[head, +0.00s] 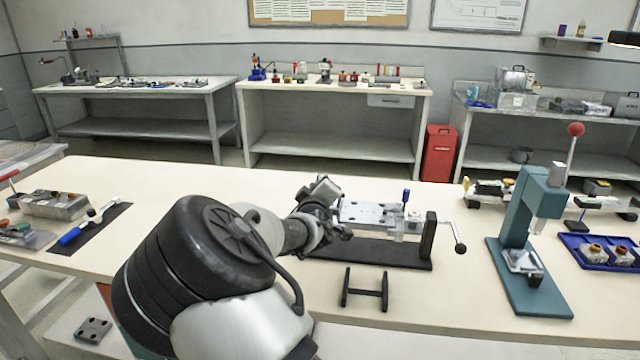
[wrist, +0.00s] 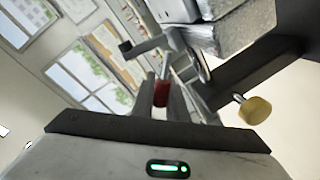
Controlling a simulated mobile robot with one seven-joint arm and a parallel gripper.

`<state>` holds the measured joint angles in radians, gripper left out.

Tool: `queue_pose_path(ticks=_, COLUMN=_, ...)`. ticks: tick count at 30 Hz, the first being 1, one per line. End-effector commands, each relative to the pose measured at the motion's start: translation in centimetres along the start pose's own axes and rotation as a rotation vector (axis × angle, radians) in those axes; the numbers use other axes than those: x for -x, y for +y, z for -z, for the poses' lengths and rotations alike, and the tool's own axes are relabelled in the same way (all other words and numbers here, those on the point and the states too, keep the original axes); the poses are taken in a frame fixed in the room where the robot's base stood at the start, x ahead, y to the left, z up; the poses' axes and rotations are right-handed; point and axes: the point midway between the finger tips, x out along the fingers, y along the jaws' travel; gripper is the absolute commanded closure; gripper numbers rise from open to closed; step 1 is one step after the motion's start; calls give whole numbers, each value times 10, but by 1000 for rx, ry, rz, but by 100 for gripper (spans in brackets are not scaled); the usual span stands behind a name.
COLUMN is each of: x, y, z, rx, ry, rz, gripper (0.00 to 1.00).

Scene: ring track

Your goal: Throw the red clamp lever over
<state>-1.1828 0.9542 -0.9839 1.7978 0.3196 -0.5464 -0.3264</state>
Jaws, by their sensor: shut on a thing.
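My gripper (wrist: 162,100) is shut on a red piece, the red clamp lever (wrist: 161,93), which shows between its fingers in the wrist view. Only a short part of the red shows; the fingers hide the rest. In the head view my gripper (head: 326,222) is at the left end of a bench fixture (head: 368,212) with a pale metal plate on a dark base. The lever cannot be made out there, as my arm and gripper cover that end. The fixture's grey metal block (wrist: 240,25) is close by in the wrist view.
The fixture has a blue upright handle (head: 406,196) and a black-knobbed crank (head: 459,247) on its right. A black stand (head: 365,293) lies in front. A teal press (head: 530,240) with a red-balled lever stands further right.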

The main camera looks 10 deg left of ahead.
Motion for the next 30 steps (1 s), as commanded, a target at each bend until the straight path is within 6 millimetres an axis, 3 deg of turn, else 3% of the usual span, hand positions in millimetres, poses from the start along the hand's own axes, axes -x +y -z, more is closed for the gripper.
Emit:
queue_pose_path(ticks=9, x=-1, y=-7, z=-1, rx=108, ry=-21, rz=1, gripper=100)
queue_pose_path(ticks=24, x=-1, y=-8, z=-2, rx=126, ry=-27, rz=2, gripper=100)
queue_pose_path(ticks=25, x=-1, y=-8, z=-2, rx=126, ry=-27, rz=2, gripper=86)
queue_pose_path(ticks=27, x=-1, y=-8, z=-2, rx=126, ry=-27, rz=2, gripper=74)
queue_pose_path(ticks=28, x=-1, y=-8, z=-2, rx=125, ry=-26, rz=2, gripper=69)
queue_pose_path(ticks=30, x=-1, y=-8, z=-2, rx=125, ry=-26, rz=2, gripper=68)
